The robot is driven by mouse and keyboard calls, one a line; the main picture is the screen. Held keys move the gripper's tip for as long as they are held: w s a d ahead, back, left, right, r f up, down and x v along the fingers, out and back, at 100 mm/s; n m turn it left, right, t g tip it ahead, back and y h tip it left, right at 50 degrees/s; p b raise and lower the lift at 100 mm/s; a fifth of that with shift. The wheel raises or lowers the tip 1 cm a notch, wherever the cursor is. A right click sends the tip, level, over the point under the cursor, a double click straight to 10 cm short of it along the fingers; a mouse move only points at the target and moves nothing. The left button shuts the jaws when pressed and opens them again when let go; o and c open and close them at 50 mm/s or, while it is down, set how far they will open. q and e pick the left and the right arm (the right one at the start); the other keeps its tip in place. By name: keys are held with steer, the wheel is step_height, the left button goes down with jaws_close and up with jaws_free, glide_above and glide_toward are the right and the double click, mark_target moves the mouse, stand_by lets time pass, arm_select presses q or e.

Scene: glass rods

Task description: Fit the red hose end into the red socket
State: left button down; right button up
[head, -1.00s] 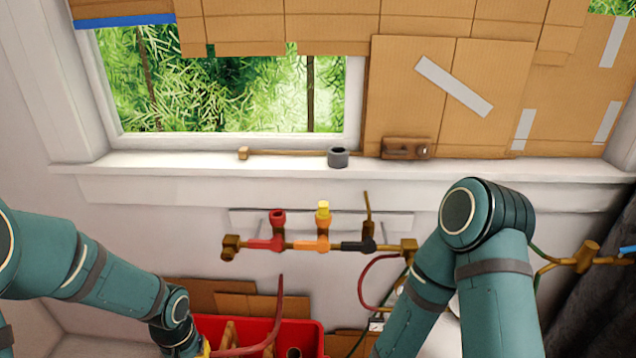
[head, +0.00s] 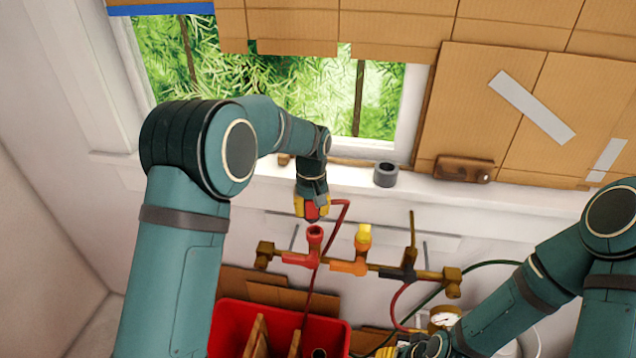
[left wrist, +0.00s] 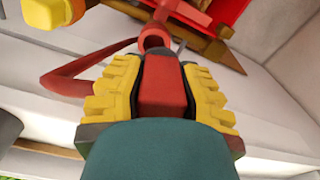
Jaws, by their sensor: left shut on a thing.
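My left gripper (head: 312,208) has yellow fingers and is shut on the red hose end (head: 311,212). The hose end also shows as a red block between the fingers in the left wrist view (left wrist: 163,85). The red socket (head: 315,236) is an upright red cup on the brass pipe, just below the hose end in the head view. It shows just beyond the hose end in the left wrist view (left wrist: 154,37). I cannot tell whether they touch. The red hose (head: 337,225) loops right and hangs behind the pipe. My right gripper (head: 402,350) is partly cut off at the bottom edge; its jaws are unclear.
Beside the red socket are an orange valve with a yellow top (head: 363,239) and a black one with a brass stem (head: 408,262). A red crate (head: 225,325) stands below. A grey ring (head: 386,174) and wooden block (head: 463,169) are on the sill. A gauge (head: 444,317) is lower right.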

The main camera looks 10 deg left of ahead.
mark_target(314, 219)
arm_select(q)
steer(key=shift+w+d+r, duration=0.25)
steer(key=shift+w+r, duration=0.25)
steer(key=shift+s+f+b, duration=0.1)
steer(key=shift+f+b, duration=0.4)
steer(key=shift+f, duration=0.2)
step_height(314, 219, down, 4)
steer(key=b, duration=0.3)
steer(key=shift+f, duration=0.1)
stand_by(0.5)
steer(key=shift+f, duration=0.65)
stand_by(0.4)
steer(key=c, duration=1.1)
jaws_free()
steer(key=shift+o, duration=0.2)
steer(key=shift+r, duration=0.1)
